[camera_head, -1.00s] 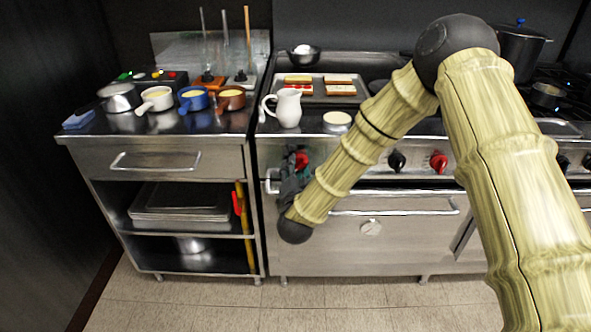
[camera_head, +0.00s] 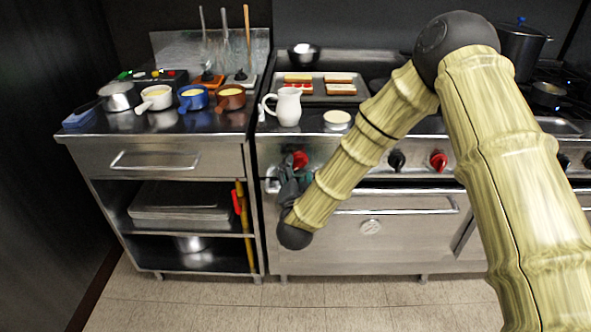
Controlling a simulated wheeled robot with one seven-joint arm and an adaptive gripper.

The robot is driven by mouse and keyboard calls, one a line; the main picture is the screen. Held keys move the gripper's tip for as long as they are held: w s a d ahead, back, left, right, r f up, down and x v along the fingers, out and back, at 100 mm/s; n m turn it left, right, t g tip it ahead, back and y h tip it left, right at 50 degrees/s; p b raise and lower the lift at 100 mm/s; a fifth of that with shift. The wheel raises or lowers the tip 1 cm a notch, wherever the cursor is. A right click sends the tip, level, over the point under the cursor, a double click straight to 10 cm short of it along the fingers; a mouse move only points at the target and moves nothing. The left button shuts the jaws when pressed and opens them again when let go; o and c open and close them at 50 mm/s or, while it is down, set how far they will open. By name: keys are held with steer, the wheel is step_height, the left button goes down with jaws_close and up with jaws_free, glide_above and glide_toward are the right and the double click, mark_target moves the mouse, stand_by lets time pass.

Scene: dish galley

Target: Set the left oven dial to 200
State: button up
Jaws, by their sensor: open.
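The oven front (camera_head: 330,165) carries a row of knobs. The leftmost is a red dial (camera_head: 300,160), partly hidden behind my gripper. A black knob (camera_head: 396,160) and another red dial (camera_head: 438,160) sit farther right. The number markings are too small to read. My gripper (camera_head: 295,172) is at the panel's left end, just below and in front of the leftmost red dial. Its jaws are open, but the fingertips are small and dark, and I cannot tell whether they touch the dial.
The oven door handle (camera_head: 400,211) runs just below the panel. A white pitcher (camera_head: 288,107) and a small round dish (camera_head: 337,119) stand near the stove's front edge above the dials. A steel side counter (camera_head: 160,155) with several small pans stands at left.

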steer(key=s, duration=1)
steer(key=s+d+f+n+g+y+p, duration=0.1)
steer(key=s+d+f+n+g+p, duration=0.2)
steer(key=s+d+f+g, duration=0.45)
steer(key=s+d+f+n+g+p, duration=0.2)
steer(key=s+d+f+n+p, duration=0.15)
steer(key=s+f, duration=0.75)
steer(key=s+d+f+g+p, duration=0.1)
steer(key=s+d+f+g, duration=0.1)
steer(key=s+d, duration=0.2)
steer(key=s+d+f+n+g+p, duration=0.1)
steer(key=s+d+f+g, duration=0.1)
steer(key=s, duration=0.8)
steer(key=s+d+f+n+g+h+p, duration=0.1)
steer(key=s+d+g, duration=0.3)
steer(key=s+d, duration=0.2)
steer(key=shift+s+d+f, duration=0.25)
steer(key=shift+s+f, duration=0.15)
steer(key=shift+s, duration=0.25)
steer(key=shift+g, duration=0.25)
